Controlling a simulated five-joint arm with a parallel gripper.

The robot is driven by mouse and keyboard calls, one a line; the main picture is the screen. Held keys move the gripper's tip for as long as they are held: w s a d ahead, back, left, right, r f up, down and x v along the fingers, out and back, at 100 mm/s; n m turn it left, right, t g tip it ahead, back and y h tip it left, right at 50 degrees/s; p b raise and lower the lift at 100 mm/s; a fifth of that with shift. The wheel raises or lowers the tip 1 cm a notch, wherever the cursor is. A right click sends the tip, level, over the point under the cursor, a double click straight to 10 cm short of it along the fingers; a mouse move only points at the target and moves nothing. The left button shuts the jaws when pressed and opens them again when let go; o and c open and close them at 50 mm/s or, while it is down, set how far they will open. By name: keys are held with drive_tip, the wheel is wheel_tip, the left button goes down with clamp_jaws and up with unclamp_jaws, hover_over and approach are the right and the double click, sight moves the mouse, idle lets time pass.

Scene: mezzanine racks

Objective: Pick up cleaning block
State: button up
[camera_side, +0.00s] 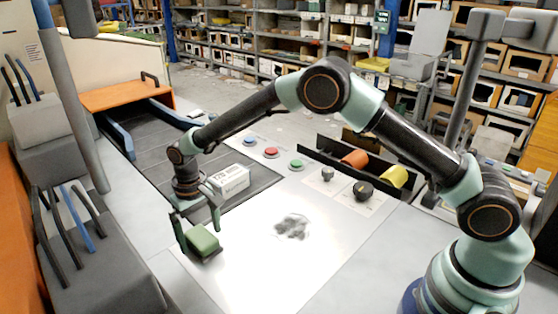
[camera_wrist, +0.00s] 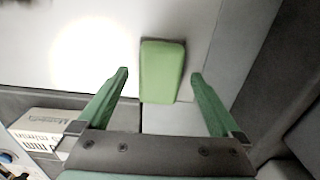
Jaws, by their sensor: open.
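The cleaning block is a green rectangular block (camera_side: 203,240) lying on the pale worktop, at lower left in the side view. It also shows in the wrist view (camera_wrist: 162,70), at top centre. My gripper (camera_side: 199,236) is low over the worktop at the block, with its green fingers spread. In the wrist view my gripper (camera_wrist: 160,73) has one finger on each side of the block, with a visible gap on both sides. Nothing is gripped. I cannot tell the exact height of the fingertips.
A white printed box (camera_side: 230,180) stands on the dark mat behind my gripper. Blue, red and green buttons (camera_side: 270,153) lie beyond it. A black tray with an orange and a yellow roll (camera_side: 394,177) and a dark knob (camera_side: 363,190) are rightward. A grey smudge (camera_side: 292,226) marks the worktop.

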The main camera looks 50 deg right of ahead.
sight(200, 235)
drive_tip(key=shift+f, duration=0.8)
drive_tip(key=c, duration=1.4)
drive_tip(key=shift+o, duration=0.2)
drive_tip(key=shift+r, duration=0.15)
wheel_tip(200, 235, up, 20)
